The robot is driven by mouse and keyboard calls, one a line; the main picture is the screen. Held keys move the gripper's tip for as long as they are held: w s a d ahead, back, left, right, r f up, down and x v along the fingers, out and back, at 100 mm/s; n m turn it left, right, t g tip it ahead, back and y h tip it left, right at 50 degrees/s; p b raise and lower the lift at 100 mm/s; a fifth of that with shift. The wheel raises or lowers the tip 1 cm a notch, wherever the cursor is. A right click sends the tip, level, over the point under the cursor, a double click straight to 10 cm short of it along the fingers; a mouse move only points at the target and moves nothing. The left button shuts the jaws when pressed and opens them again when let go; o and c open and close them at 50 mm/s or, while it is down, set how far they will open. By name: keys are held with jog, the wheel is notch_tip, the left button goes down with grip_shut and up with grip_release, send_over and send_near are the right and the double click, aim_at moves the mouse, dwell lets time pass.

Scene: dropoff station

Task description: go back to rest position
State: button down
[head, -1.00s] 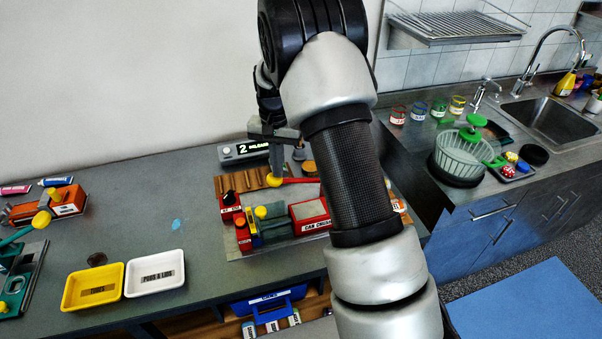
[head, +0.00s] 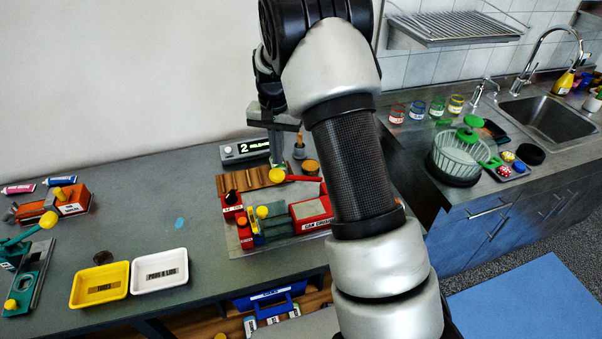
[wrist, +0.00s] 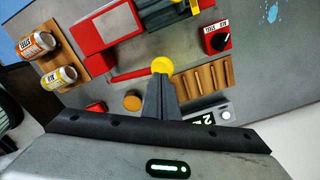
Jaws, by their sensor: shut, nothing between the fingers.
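My gripper (head: 278,162) is shut and empty in the head view, pointing down above the back of the workstation on the grey counter. Its fingertips are just above the yellow ball (head: 278,175) on the end of a red lever (head: 302,179). In the wrist view the shut fingers (wrist: 161,82) reach toward the same yellow ball (wrist: 162,65); I cannot tell whether they touch it. My arm hides the right part of the workstation in the head view.
A display (head: 244,151) reading 2 stands behind the workstation. A red box with a black dial (head: 232,197) and a slatted wooden block (head: 245,180) are close by. Yellow (head: 85,300) and white (head: 146,288) trays lie front left. The counter between has free room.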

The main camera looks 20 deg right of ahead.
jog(key=shift+r, duration=0.1)
dwell(0.3)
jog(key=s+r+n+t, duration=0.3)
jog(key=s+r, duration=1.1)
jog(key=r, duration=0.4)
jog(key=s+r+n+t, duration=0.2)
jog(key=s+r+n, duration=0.1)
jog(key=s, duration=1.4)
jog(key=shift+t, duration=0.3)
jog(key=shift+a+r, duration=0.1)
